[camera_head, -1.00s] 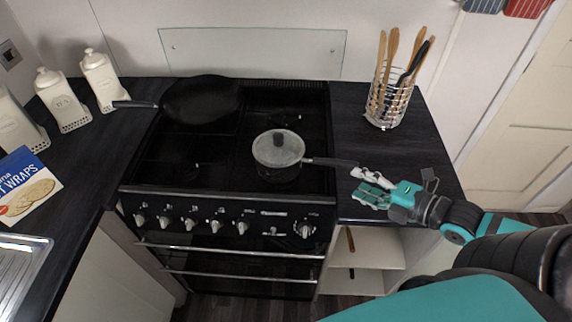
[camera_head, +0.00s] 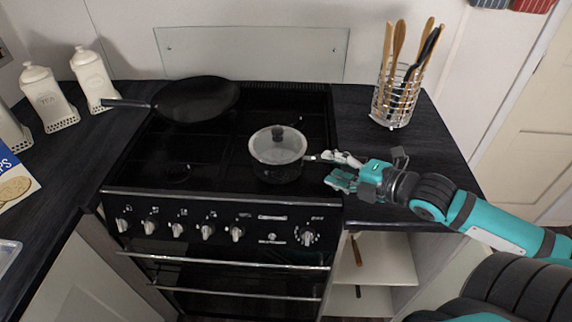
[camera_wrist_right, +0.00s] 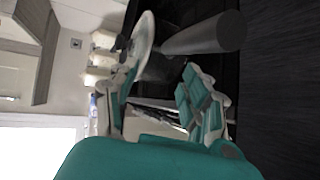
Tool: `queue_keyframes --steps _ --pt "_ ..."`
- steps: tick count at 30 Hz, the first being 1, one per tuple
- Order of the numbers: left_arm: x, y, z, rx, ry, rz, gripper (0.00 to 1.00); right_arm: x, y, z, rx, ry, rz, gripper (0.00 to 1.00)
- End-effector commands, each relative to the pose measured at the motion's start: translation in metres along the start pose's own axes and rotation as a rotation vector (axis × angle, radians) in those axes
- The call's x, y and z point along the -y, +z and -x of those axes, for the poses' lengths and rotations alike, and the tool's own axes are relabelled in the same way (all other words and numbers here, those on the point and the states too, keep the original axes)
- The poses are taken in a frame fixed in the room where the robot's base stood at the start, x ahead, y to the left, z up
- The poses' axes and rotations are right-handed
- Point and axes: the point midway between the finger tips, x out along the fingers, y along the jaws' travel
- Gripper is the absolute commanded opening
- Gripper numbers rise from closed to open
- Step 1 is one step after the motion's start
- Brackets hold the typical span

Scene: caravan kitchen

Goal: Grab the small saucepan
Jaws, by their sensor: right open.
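The small saucepan (camera_head: 278,166), grey with a lid and a dark knob, stands on the right front part of the black hob. Its handle points right, towards my right gripper (camera_head: 341,170), which mostly hides it in the head view. In the right wrist view, the dark round handle (camera_wrist_right: 205,34) crosses near the tips of my right gripper (camera_wrist_right: 165,58). The right gripper is open, its two fingers apart beside the handle. I cannot tell whether a finger touches it. My left gripper is not in view.
A black frying pan (camera_head: 196,100) sits at the back left of the hob, handle pointing left. A wire utensil holder (camera_head: 395,104) stands on the right worktop (camera_head: 415,140), behind my right arm. White canisters (camera_head: 93,79) stand on the left worktop. Oven knobs line the front.

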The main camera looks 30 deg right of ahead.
Motion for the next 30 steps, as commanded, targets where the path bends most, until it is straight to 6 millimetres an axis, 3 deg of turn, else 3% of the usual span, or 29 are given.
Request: queue_keyframes --steps 11,22,30 --pt "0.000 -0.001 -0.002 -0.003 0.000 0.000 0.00 0.001 0.002 -0.021 0.001 0.001 -0.001 0.48" --pt "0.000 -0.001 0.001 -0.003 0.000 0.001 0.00 0.006 0.012 -0.061 0.002 0.003 -0.003 0.48" --pt "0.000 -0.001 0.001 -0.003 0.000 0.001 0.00 0.008 0.011 -0.068 -0.001 -0.001 0.000 0.48"
